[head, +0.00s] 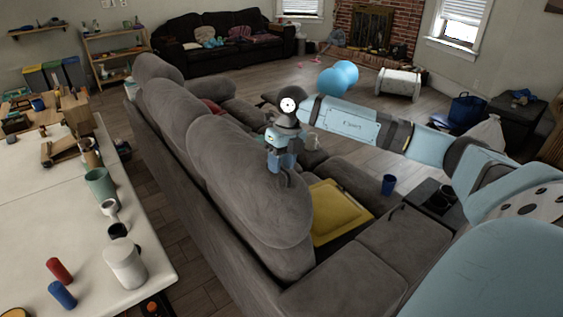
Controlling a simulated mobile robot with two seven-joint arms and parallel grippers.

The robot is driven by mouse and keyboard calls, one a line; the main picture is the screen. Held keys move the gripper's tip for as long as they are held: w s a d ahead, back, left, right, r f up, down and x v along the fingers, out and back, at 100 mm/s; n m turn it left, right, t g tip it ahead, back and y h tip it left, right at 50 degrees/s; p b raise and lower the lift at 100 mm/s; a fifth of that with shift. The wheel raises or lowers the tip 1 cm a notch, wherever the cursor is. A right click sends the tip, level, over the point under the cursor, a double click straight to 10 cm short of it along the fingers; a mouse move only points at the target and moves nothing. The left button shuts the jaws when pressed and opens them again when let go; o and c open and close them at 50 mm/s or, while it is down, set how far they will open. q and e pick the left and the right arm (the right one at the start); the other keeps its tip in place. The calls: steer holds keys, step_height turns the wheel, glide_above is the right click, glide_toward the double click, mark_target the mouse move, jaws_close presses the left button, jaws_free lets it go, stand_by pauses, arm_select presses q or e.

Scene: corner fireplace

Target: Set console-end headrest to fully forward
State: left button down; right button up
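The grey sofa (180,190) has a row of padded headrests along its back. The nearest headrest (235,185) is the large one at the picture's middle; I take it to be the console-end one. It stands up above the seat back, its exact tilt hard to judge. My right arm reaches in from the right, and my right gripper (283,178) points down at the right, seat-side face of this headrest. It overlaps the headrest's edge in the picture; I cannot tell whether it touches. Its fingertips are small and their opening is unclear. My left gripper is out of view.
A yellow tray or cushion (328,212) lies on the seat beside the headrest. A dark console (432,196) with a cup is at the right, and a blue cup (388,184) stands near it. A white table (60,205) with mugs and jars stands left, behind the sofa.

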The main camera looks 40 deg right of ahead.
steer(key=shift+c, duration=0.5)
jaws_close()
steer(key=shift+d, duration=0.1)
